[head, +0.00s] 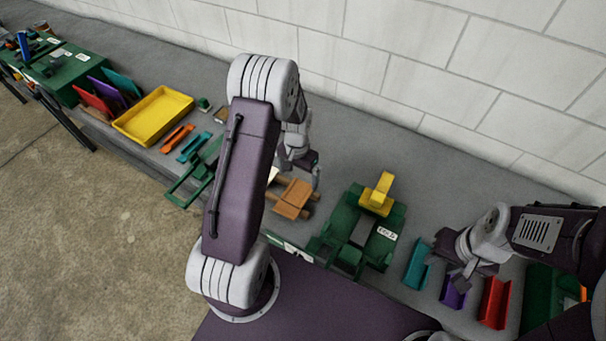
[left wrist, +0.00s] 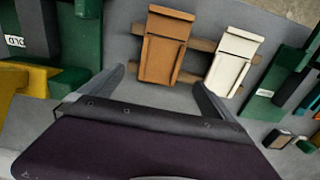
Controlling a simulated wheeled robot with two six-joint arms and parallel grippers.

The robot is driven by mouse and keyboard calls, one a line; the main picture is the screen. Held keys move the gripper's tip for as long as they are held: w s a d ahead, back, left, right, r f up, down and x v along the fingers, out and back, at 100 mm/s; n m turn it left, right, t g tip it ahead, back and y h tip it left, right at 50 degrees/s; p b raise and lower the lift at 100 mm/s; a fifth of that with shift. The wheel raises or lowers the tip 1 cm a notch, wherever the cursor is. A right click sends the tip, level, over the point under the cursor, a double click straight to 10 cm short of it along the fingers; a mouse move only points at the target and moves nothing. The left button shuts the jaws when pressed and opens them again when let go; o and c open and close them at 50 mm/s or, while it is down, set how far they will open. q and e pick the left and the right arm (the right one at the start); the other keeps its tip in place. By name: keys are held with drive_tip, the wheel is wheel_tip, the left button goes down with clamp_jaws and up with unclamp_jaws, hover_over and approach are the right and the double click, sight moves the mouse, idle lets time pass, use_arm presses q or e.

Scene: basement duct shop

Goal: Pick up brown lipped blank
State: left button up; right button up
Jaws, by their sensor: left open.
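The brown lipped blank (head: 293,197) lies on wooden strips on the grey bench, partly behind my left arm's reach in the head view. In the left wrist view the brown blank (left wrist: 160,58) lies ahead of the fingers, with its raised lip at the far end. My left gripper (head: 302,170) is open and empty above the bench near the blank. In the left wrist view its two fingers (left wrist: 158,78) are spread wide, with the blank's near end between their lines. My right gripper (head: 462,272) hangs over the teal and purple channels; its jaw opening is unclear.
A cream blank (left wrist: 232,62) lies beside the brown one on the same strips (left wrist: 200,45). A green fixture (head: 345,225) with a yellow part (head: 377,194) stands to the right. A yellow tray (head: 153,115) and green frame (head: 190,180) are left. The wall bounds the back.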

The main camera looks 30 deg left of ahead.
sight(296, 196)
use_arm(q)
drive_tip(key=shift+s+a+f+p, duration=0.1)
drive_tip(key=shift+s+f+p, duration=0.2)
drive_tip(key=shift+f+p, duration=0.25)
drive_tip(key=shift+s+f+p, duration=0.3)
drive_tip(key=shift+f+p, duration=0.15)
drive_tip(key=shift+f, duration=0.1)
drive_tip(key=shift+w+f, duration=0.1)
drive_tip(key=shift+f, duration=0.2)
drive_tip(key=shift+s+f+p, duration=0.5)
drive_tip(key=shift+f+p, duration=0.3)
drive_tip(key=shift+p, duration=0.15)
wheel_tip(296, 196, down, 3)
drive_tip(key=shift+r+p, duration=0.15)
drive_tip(key=shift+p, duration=0.2)
drive_tip(key=shift+w+f, duration=0.3)
drive_tip(key=shift+f, duration=0.15)
drive_tip(key=shift+s+r, duration=0.1)
drive_tip(key=shift+s, duration=0.05)
drive_tip(key=c, duration=1.5)
use_arm(e)
drive_tip(key=r, duration=0.2)
drive_tip(key=s+r, duration=0.1)
drive_tip(key=r, duration=0.2)
drive_tip(key=shift+r, duration=0.35)
